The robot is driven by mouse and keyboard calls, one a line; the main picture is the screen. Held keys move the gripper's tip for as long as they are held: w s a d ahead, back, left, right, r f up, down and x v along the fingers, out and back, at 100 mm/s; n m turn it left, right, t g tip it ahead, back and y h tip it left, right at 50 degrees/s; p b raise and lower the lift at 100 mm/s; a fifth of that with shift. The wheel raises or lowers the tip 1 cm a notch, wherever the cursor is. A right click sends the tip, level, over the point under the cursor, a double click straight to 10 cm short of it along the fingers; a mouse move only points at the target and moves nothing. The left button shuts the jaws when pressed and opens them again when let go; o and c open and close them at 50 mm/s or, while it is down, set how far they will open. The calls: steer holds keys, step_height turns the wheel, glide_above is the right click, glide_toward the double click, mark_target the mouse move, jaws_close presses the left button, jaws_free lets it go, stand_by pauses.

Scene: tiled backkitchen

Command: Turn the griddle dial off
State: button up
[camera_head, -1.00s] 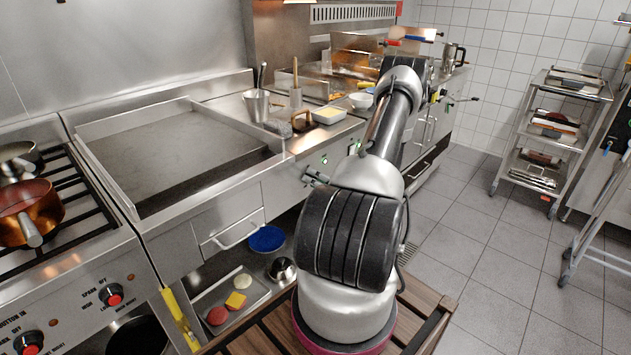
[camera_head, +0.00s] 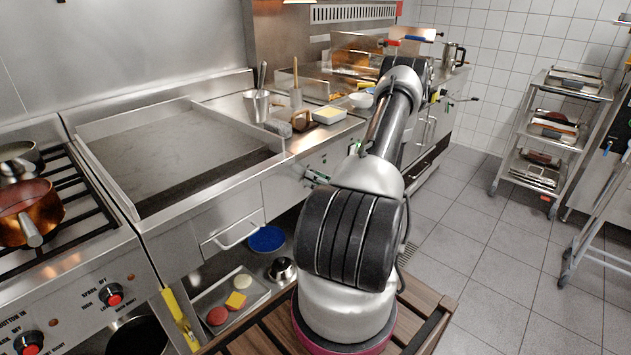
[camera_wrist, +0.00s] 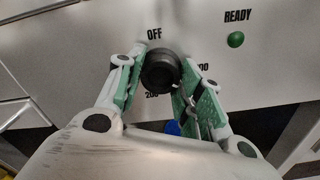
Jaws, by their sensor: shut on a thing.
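The griddle dial (camera_wrist: 160,71) is a round black knob on the steel front panel, centred in the wrist view. The word OFF is printed above it, and partly hidden numbers show below and to its right. My gripper (camera_wrist: 158,75) is shut on the dial, with one green-lined finger on each side of it. The pointer mark on the dial is too dark to read. In the head view my gripper (camera_head: 318,177) is at the panel to the right of the griddle (camera_head: 180,150), and the dial is hidden there.
A green READY light (camera_wrist: 236,40) sits to the right of the dial. A drawer handle (camera_head: 237,236) sticks out below the griddle. A stove with a copper pot (camera_head: 30,207) is at the left, and a wheeled rack (camera_head: 552,140) stands at the right. The tiled floor between is clear.

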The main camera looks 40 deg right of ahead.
steer(key=n, duration=2.5)
steer(key=shift+d, duration=0.1)
steer(key=shift+n, duration=0.3)
steer(key=o, duration=1)
steer(key=shift+r, duration=0.1)
steer(key=shift+s, duration=0.1)
steer(key=s+d, duration=0.1)
steer(key=s, duration=1.1)
